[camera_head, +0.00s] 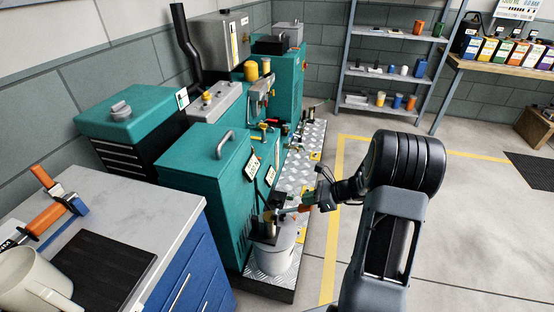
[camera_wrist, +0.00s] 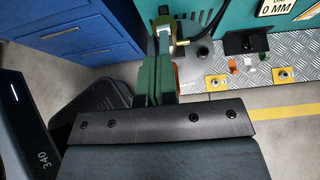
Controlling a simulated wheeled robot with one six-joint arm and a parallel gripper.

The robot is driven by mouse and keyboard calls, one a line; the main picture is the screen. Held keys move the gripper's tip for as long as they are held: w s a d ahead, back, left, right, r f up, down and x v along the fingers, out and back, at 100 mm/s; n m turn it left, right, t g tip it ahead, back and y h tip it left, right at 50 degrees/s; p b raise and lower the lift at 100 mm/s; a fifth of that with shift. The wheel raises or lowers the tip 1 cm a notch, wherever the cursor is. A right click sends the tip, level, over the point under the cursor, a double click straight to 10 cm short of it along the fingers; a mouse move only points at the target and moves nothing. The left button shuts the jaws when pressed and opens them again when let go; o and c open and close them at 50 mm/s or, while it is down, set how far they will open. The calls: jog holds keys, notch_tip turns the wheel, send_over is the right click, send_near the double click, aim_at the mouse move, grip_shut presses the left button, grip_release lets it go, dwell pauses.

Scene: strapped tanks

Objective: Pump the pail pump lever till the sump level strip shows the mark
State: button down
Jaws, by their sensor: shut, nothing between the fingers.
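The grey pail (camera_head: 272,258) stands on the tread plate at the front of the teal machine, with the pump fittings on its top. My gripper (camera_head: 284,212) is low over the pail top, reaching in from the right. In the wrist view its green fingers (camera_wrist: 160,62) are together with nothing held. A pale and brass-coloured fitting (camera_wrist: 166,28) shows at the fingertips; I cannot tell whether they touch it. The pump lever is not clearly made out behind my gripper. The level strip cannot be read; a white label (camera_head: 252,167) is on the machine side.
A grey-topped blue bench (camera_head: 150,215) with a jug (camera_head: 30,285) and a dark mat (camera_head: 100,272) stands at the left. The tread plate (camera_head: 300,165) carries several small fittings. Shelves (camera_head: 385,75) stand at the back.

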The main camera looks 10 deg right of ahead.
jog(key=shift+f, duration=0.15)
jog(key=f+b, duration=0.1)
jog(key=s+d+f+b, duration=0.1)
jog(key=f, duration=0.1)
jog(key=d+f+b, duration=0.1)
jog(key=f, duration=0.1)
jog(key=shift+s+d+f, duration=0.1)
jog(key=shift+s, duration=0.05)
dwell(1.0)
jog(key=shift+w+a+r+p, duration=0.2)
jog(key=shift+a+r+p, duration=0.15)
jog(key=shift+r+p, duration=0.45)
jog(key=shift+w+a+r+p, duration=0.25)
jog(key=shift+a+r+p, duration=0.25)
jog(key=shift+r, duration=0.55)
jog(key=shift+w+a+r+p, duration=0.2)
jog(key=shift+a+r+p, duration=0.05)
jog(key=shift+r+p, duration=0.6)
jog(key=shift+r, duration=0.15)
jog(key=shift+w+a+r+p, duration=0.15)
jog(key=shift+a+r+p, duration=0.1)
jog(key=shift+r+p, duration=0.15)
jog(key=p+v, duration=0.3)
jog(key=v, duration=0.4)
jog(key=shift+p, duration=0.4)
